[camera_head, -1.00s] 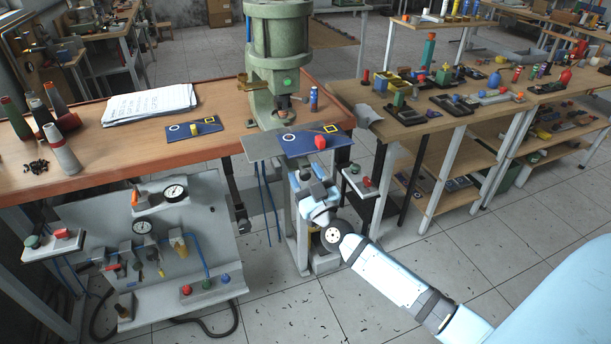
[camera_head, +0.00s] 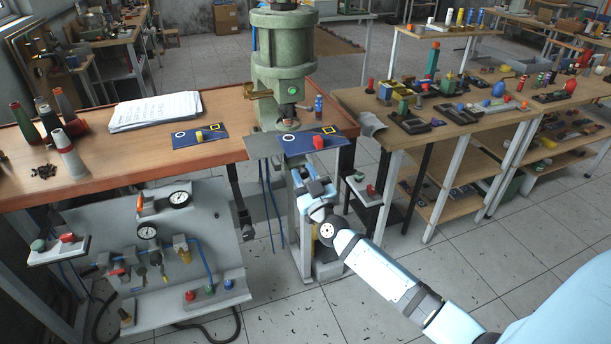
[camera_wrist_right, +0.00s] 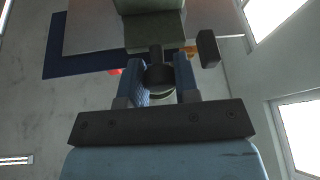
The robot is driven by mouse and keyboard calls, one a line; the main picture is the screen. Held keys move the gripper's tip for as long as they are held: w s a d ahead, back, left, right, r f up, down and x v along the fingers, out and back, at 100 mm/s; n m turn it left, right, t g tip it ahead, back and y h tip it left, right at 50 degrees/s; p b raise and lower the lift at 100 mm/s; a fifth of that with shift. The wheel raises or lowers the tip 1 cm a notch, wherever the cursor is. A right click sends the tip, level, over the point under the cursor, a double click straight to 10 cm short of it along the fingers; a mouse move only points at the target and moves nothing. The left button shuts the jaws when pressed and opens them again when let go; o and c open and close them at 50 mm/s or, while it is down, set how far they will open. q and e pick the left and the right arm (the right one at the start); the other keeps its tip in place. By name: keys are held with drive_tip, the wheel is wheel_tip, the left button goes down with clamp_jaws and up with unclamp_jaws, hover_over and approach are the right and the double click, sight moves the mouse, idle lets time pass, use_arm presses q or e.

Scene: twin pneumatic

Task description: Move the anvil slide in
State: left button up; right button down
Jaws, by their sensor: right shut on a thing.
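The anvil slide is a grey plate (camera_head: 262,147) at the table's front edge, under the green press (camera_head: 284,60). A dark blue pad (camera_head: 296,145) with a red knob (camera_head: 318,142) and a yellow square outline lies at its right part. My right gripper (camera_head: 300,178) is at the front, just below the plate. In the right wrist view my right gripper (camera_wrist_right: 158,78) has its two blue fingers around a dark round knob (camera_wrist_right: 160,77) on a short stem. Part of the pad shows at the upper left there. My left gripper is out of view.
A second blue card (camera_head: 200,136) and a paper stack (camera_head: 155,112) lie on the wooden table. A grey valve panel (camera_head: 205,240) hangs at the front left. A small stand with a red button (camera_head: 370,189) is right of my gripper. A cluttered bench stands further right.

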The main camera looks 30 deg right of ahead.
drive_tip(key=c, duration=0.9)
unclamp_jaws()
drive_tip(key=shift+w+r, duration=0.1)
drive_tip(key=shift+w, duration=0.05)
drive_tip(key=shift+o, duration=0.2)
drive_tip(key=shift+s+f, duration=0.35)
drive_tip(key=shift+s, duration=0.1)
drive_tip(key=v, duration=1.3)
drive_tip(key=shift+a, duration=0.1)
